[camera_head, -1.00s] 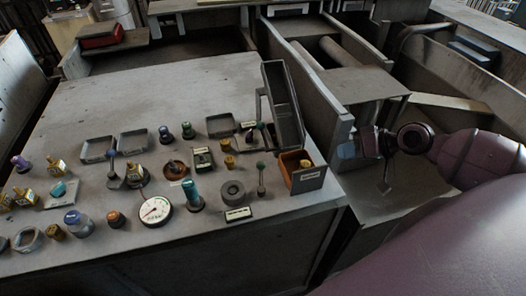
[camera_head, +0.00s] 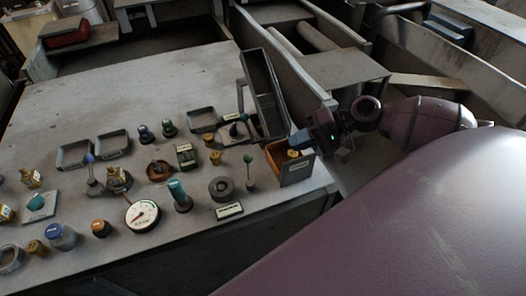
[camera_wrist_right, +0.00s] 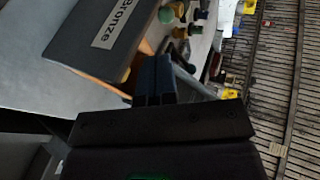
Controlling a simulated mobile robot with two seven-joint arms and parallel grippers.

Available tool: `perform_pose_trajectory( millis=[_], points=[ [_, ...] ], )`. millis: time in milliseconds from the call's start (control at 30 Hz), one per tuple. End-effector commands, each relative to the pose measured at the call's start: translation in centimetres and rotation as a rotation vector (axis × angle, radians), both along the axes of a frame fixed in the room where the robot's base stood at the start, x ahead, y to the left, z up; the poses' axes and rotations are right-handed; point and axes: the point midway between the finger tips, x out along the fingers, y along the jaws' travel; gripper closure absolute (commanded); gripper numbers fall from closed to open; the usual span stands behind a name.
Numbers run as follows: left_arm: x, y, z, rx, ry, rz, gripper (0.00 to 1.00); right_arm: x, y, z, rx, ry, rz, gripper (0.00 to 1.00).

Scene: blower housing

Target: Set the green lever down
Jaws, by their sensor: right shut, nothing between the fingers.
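A lever with a green knob (camera_head: 248,160) stands upright on the workbench, between a dark grey ring and the orange bin. Another small lever with a dark knob (camera_head: 241,118) stands farther back, beside the tall grey box. My right gripper (camera_head: 300,139) is at the right end of the bench, close to the orange bin and apart from the green-knobbed lever. In the right wrist view its blue fingers (camera_wrist_right: 155,82) are together and empty, beside the bin's plate. I cannot tell whether they touch the bin. My left gripper is out of view.
The orange bin (camera_head: 278,151) has a dark plate reading "Bronze" (camera_wrist_right: 110,24). A tall grey box (camera_head: 263,92) leans behind it. A dial gauge (camera_head: 142,215), trays and several knobs crowd the bench (camera_head: 150,90); its rear is clear.

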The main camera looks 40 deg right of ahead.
Motion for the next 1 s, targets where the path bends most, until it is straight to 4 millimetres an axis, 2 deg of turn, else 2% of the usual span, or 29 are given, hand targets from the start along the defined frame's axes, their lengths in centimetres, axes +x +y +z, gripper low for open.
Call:
perform_pose_trajectory(
  millis=[333, 600, 1000],
  points=[
    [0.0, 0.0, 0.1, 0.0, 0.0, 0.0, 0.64, 2.3, 3.9, -2.2, 0.0, -0.003, 0.001, 1.0],
    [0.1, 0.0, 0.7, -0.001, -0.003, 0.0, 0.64, 3.8, 6.4, -2.8, -0.001, -0.002, 0.001, 1.0],
    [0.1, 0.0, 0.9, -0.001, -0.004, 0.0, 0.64, 4.3, 7.3, -3.2, -0.001, 0.0, -0.001, 1.0]
  ],
)
